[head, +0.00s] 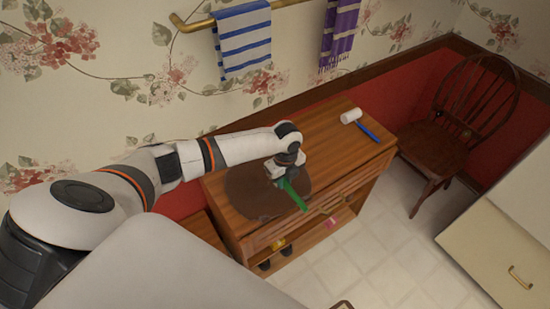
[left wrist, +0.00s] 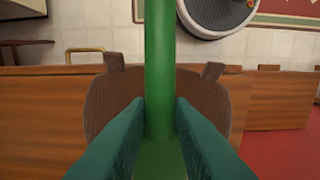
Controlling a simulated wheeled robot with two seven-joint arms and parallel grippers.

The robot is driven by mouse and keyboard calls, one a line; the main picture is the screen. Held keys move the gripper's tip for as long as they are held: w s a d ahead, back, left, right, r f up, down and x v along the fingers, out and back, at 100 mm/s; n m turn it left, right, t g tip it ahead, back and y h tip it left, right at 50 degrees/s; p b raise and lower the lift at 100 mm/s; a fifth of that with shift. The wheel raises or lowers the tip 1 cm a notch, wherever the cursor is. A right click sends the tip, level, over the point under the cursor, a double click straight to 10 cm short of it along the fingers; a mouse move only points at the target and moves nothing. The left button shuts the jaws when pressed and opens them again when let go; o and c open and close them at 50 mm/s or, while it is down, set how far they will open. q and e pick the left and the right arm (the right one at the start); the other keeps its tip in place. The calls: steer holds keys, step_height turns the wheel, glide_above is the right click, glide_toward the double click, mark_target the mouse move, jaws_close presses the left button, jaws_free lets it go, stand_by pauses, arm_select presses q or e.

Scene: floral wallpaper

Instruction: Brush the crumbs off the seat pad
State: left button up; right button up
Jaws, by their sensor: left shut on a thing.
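The round brown seat pad (head: 245,192) lies flat on the wooden cabinet top near its left end. In the left wrist view the pad (left wrist: 105,98) shows two short ties at its far edge. My left gripper (head: 281,176) is over the pad, pointing down, shut on a long green tool (head: 295,196). In the left wrist view the tool's green handle (left wrist: 160,60) runs between the two teal fingers. I cannot make out its bristles, or whether it touches the pad. No crumbs can be made out at this size. My right gripper is not in view.
A white roller (head: 350,116) with a blue handle lies at the right of the wooden cabinet top (head: 325,130). Bare wood separates it from the pad. A dark wooden chair (head: 445,125) stands at right. Towels hang from a brass rail (head: 196,24) behind.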

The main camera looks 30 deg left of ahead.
arm_select(q)
steer(key=shift+f+b, duration=2.25)
steer(key=shift+f, duration=0.95)
steer(key=shift+f+b, duration=0.95)
steer(key=shift+f, duration=0.35)
steer(key=shift+w+a, duration=0.1)
steer(key=shift+w+a+b, duration=0.4)
steer(key=shift+w+a, duration=0.05)
steer(key=shift+a, duration=0.4)
steer(key=shift+w+a+b, duration=0.4)
steer(key=shift+w+a, duration=0.05)
steer(key=shift+a, duration=0.4)
steer(key=shift+s+d+r+p, duration=0.1)
steer(key=shift+s+d+p, duration=0.2)
steer(key=shift+d+p, duration=0.25)
steer(key=shift+s+d+r+p, duration=0.1)
steer(key=shift+s+d+p, duration=0.2)
steer(key=shift+d+p, duration=0.2)
steer(key=shift+s+d+p, duration=0.35)
steer(key=shift+d, duration=0.45)
